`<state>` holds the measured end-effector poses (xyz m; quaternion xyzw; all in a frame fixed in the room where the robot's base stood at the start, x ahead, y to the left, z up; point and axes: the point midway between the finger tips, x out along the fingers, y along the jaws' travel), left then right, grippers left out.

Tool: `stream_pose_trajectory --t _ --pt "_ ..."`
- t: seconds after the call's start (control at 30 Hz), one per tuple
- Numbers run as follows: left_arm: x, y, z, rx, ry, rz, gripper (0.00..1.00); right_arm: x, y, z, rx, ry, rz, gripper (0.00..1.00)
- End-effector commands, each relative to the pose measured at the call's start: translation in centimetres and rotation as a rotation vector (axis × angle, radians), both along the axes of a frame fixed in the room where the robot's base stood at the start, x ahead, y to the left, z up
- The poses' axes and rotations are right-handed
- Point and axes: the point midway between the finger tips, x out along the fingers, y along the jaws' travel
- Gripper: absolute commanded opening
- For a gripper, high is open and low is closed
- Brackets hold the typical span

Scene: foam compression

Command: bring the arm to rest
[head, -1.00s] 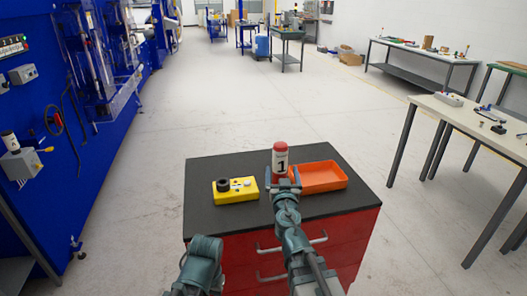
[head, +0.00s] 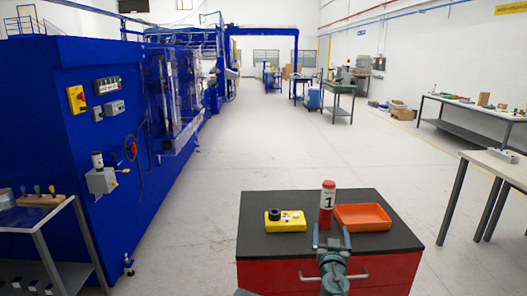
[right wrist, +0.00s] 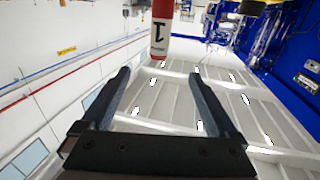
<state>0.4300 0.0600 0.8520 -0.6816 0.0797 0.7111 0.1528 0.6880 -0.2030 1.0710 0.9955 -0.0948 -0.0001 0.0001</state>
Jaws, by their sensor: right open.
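My right gripper (head: 332,236) is open and empty in the head view, at the near edge of the black-topped red cabinet. It sits just in front of a white canister with red ends and a "1" on it (head: 327,200). The canister stands upright on the cabinet top (head: 275,206). In the right wrist view, the open fingers (right wrist: 160,76) have nothing between them, and the canister (right wrist: 160,38) shows beyond their tips, apart from them.
An orange tray (head: 362,218) stands right of the canister, and a yellow box with a black knob (head: 286,222) stands left of it. A blue machine (head: 100,150) fills the left side. A work table (head: 497,168) is at the right. The floor between is clear.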

Motion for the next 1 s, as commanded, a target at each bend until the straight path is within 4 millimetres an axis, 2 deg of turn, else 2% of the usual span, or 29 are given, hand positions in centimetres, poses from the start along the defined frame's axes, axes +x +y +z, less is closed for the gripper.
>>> stream_pose_trajectory --t 0.37,0.63,0.77,0.87,0.97,1.0 --pt "0.0 0.0 0.3 0.0 0.0 0.0 0.47 -0.7 -0.8 -0.6 -0.004 0.044 -0.092 0.94" --pt "0.0 0.0 0.8 0.0 0.0 0.0 0.47 -2.2 -1.5 -2.8 -0.01 0.174 -0.215 0.94" --pt "0.0 0.0 1.1 0.0 0.0 0.0 0.47 -3.8 -1.4 -5.2 -0.015 0.312 -0.277 0.94" --pt "0.0 0.0 1.4 0.0 0.0 0.0 0.47 -5.8 -0.6 -7.9 -0.026 0.478 -0.308 0.94" --pt "0.0 0.0 1.9 0.0 0.0 0.0 0.47 -9.2 1.6 -11.7 -0.047 0.737 -0.29 0.94" --pt "0.0 0.0 2.1 0.0 0.0 0.0 0.47 -11.0 2.9 -13.3 -0.06 0.861 -0.258 0.94"
